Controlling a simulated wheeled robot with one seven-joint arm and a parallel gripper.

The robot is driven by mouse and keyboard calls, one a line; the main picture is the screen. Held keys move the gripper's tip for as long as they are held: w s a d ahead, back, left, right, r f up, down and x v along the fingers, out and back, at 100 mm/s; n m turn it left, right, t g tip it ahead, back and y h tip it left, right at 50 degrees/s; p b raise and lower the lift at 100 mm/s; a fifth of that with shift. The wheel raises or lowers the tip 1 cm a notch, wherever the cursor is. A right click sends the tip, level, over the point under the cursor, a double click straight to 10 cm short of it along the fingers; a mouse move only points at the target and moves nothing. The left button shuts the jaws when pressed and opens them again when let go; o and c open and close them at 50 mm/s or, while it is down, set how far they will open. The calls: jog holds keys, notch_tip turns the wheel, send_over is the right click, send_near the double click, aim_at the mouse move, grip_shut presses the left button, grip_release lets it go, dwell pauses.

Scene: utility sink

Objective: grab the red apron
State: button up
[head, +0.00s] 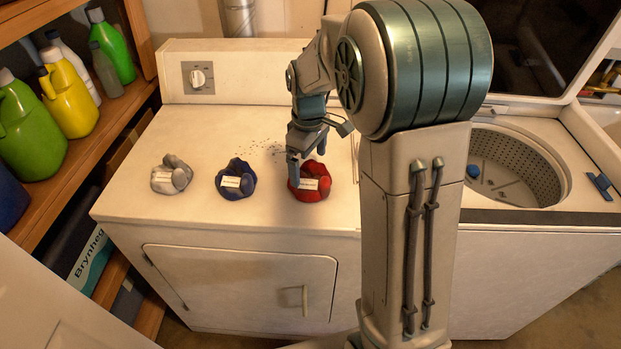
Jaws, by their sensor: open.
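The red apron (316,186) lies bundled near the front edge of the white dryer top, with a white label on it. It is the rightmost of three bundles. My gripper (308,172) is open and points down at the red apron. One finger overlaps the bundle's left side in the picture, and the other finger shows above its right side. I cannot tell whether the fingers touch the cloth. My arm comes from the right and hides part of the dryer top behind it.
A blue bundle (236,180) and a grey-white bundle (171,175) lie to the left on the dryer top (190,210). An open washer (515,165) stands at the right. A wooden shelf (75,150) with bottles is at the left. The dryer's back left is clear.

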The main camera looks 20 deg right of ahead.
aim_at(309, 175)
jog(key=shift+s+f+p, duration=0.2)
jog(key=shift+f+p, duration=0.25)
jog(key=shift+f, duration=2.3)
jog(key=c, duration=0.8)
jog(key=shift+o, duration=0.2)
jog(key=shift+r, duration=0.1)
